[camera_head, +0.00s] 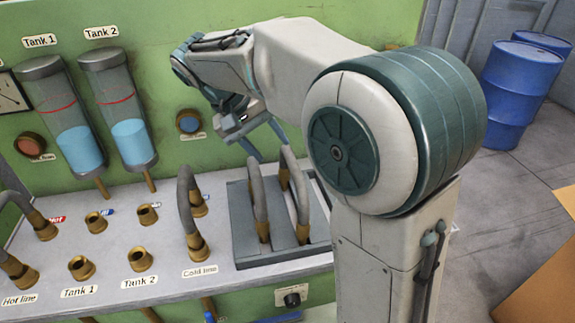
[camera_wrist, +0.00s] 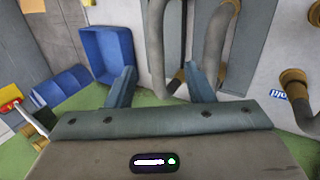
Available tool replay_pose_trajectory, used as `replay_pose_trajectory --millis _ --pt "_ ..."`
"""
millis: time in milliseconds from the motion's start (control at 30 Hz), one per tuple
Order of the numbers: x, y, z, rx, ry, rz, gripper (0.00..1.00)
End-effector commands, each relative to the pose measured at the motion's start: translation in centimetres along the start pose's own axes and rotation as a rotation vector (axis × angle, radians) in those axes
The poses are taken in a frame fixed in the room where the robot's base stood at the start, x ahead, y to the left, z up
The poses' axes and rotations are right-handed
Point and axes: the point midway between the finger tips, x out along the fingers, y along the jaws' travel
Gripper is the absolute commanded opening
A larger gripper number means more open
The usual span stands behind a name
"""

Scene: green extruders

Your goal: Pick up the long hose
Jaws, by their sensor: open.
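Two grey bent hoses with brass ends stand in a dark grey tray (camera_head: 240,225) on the right of the counter: a left hose (camera_head: 259,200) and a right hose (camera_head: 298,190). The right one looks slightly taller, but I cannot tell for sure which is the long hose. My gripper (camera_head: 262,142) is open and empty, above and behind the tray hoses. In the wrist view my gripper's fingers (camera_wrist: 160,82) are apart, with one hose (camera_wrist: 156,40) showing between them and another hose (camera_wrist: 212,45) near the right finger. I see no clear contact.
Another grey hose (camera_head: 187,205) joins the Cold line fittings left of the tray. Brass sockets (camera_head: 139,260) stand on the counter. Two tanks (camera_head: 118,108) hang on the green wall. Blue barrels (camera_head: 520,90) stand far right. The wrist view shows a blue bin (camera_wrist: 108,55).

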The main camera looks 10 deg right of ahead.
Motion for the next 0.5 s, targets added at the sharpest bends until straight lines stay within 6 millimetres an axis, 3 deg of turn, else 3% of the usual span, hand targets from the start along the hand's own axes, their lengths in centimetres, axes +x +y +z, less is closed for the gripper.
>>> replay_pose_trajectory --millis 100,233,500 --pt "-1.4 -0.4 -1.6 0.014 -0.007 0.045 0.48" --pt "-1.5 -0.4 -2.2 0.026 -0.01 0.069 0.48" --pt "3.3 0.1 -2.2 0.028 -0.014 0.072 0.48"
